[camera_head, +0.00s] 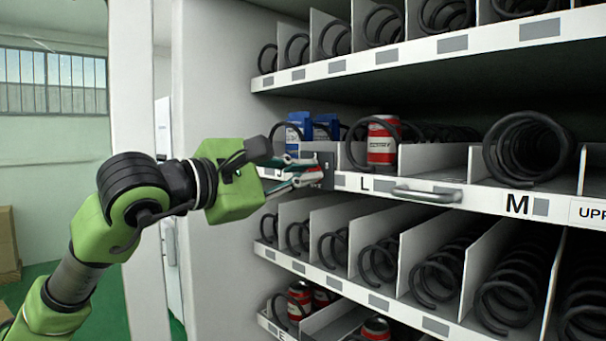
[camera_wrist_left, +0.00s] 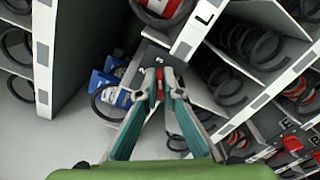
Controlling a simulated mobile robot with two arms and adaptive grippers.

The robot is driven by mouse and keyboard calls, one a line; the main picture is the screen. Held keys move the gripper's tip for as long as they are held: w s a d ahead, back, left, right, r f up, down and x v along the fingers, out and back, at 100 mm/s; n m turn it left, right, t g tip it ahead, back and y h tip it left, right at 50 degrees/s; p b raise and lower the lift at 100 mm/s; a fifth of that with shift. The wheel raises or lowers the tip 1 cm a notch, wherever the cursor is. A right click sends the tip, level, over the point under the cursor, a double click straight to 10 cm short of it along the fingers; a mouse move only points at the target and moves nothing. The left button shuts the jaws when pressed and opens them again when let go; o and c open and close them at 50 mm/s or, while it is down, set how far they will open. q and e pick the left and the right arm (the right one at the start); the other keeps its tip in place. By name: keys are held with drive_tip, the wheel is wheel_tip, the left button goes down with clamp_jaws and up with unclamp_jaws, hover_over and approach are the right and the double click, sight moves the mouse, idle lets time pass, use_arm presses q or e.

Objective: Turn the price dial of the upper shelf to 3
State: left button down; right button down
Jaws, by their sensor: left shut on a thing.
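The upper shelf (camera_head: 465,196) is a white rail with letters L and M and a cut-off "UPP" label. Its price dial has a dark square plate (camera_head: 326,160) left of the L, with a red knob (camera_wrist_left: 160,77) at its middle. My left gripper (camera_head: 312,174) reaches in from the left and is shut on the red knob; in the left wrist view its fingertips (camera_wrist_left: 160,92) pinch the knob from both sides. Small pale marks show on the plate, too blurred to read surely. The fingers partly hide the knob. My right gripper is in neither view.
A grey handle (camera_head: 427,195) sticks out of the shelf rail right of the dial. Red (camera_head: 382,140) and blue (camera_head: 299,127) packages stand in black coils behind it. Other coil shelves lie above and below. The white cabinet side (camera_head: 215,85) stands close to my left arm.

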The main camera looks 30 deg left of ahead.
use_arm(q)
drive_tip(key=shift+m, duration=0.3)
drive_tip(key=c, duration=2.2)
unclamp_jaws()
drive_tip(key=shift+s, duration=0.1)
drive_tip(key=shift+v, duration=5.95)
